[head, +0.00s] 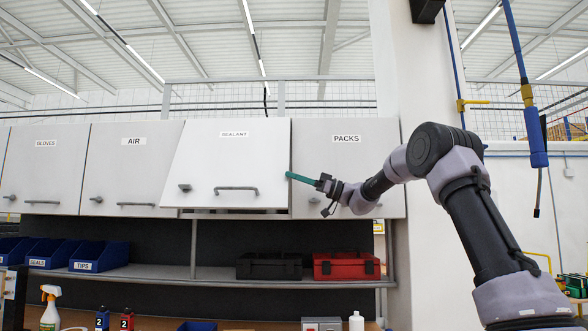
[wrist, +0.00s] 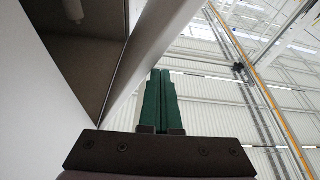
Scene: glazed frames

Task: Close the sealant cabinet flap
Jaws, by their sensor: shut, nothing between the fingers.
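The sealant cabinet flap (head: 228,160) is a white panel labelled SEALANT with a grey bar handle (head: 236,189). It is partly open, its lower edge standing out from the row of cabinets. My gripper (head: 290,176) has its green fingers shut and empty, at the flap's right edge in the head view. In the wrist view my gripper (wrist: 161,74) points up beside a pale panel edge, with a dark cabinet opening to the left. I cannot tell whether the fingertips touch the flap.
Flaps labelled PACKS (head: 346,165), AIR (head: 133,165) and GLOVES (head: 45,165) look shut. Below, a shelf holds a black case (head: 269,266), a red case (head: 346,266) and blue bins (head: 98,254). A blue hanging tool (head: 536,135) is at the right.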

